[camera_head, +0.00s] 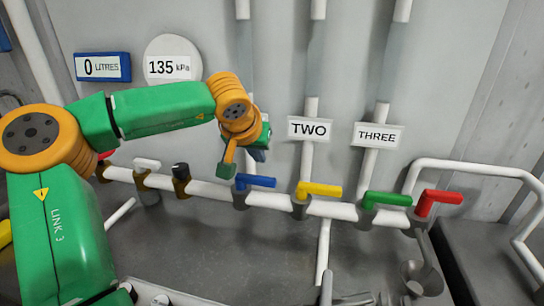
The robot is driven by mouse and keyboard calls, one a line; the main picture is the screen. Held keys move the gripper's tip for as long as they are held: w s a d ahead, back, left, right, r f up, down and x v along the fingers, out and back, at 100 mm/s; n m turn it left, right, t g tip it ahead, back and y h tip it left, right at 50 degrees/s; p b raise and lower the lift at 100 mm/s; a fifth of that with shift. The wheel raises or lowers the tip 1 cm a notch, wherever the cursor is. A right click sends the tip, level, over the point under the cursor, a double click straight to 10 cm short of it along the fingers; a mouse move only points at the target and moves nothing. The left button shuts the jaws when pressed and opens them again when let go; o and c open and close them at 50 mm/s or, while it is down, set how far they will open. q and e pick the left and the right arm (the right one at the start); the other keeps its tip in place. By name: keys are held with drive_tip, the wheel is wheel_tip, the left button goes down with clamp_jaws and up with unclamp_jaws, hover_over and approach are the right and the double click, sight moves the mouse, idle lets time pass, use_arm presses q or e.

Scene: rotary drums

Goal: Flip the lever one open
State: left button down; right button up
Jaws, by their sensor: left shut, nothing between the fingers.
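A blue lever (257,182) sits on the white horizontal pipe, its handle pointing right along the pipe. It is left of the yellow lever (320,189) below the TWO sign (310,128) and the green lever (388,199) below the THREE sign (377,136). No sign reading ONE can be seen; my arm covers the wall above the blue lever. My left gripper (228,168) points down just above and left of the blue lever's base. It is shut and holds nothing. Whether it touches the lever cannot be told. My right gripper is not in view.
A red lever (439,201) stands at the pipe's right end. White (147,164) and black (181,171) knobs are on the pipe at left. Gauges reading 0 litres (102,67) and 135 kPa (172,67) are on the wall. A white rail (480,165) is at right.

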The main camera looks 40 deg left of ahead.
sight(264, 177)
use_arm(q)
drive_tip(key=p+x, duration=0.2)
drive_tip(key=x, duration=0.5)
drive_tip(key=shift+s+f, duration=0.15)
drive_tip(key=shift+f, duration=0.15)
drive_tip(key=shift+w+a+f, duration=0.15)
drive_tip(key=shift+w+f, duration=0.25)
drive_tip(key=shift+f, duration=0.15)
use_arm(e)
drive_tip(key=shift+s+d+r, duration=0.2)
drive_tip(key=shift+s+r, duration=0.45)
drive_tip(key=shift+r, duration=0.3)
use_arm(q)
drive_tip(key=shift+s, duration=0.1)
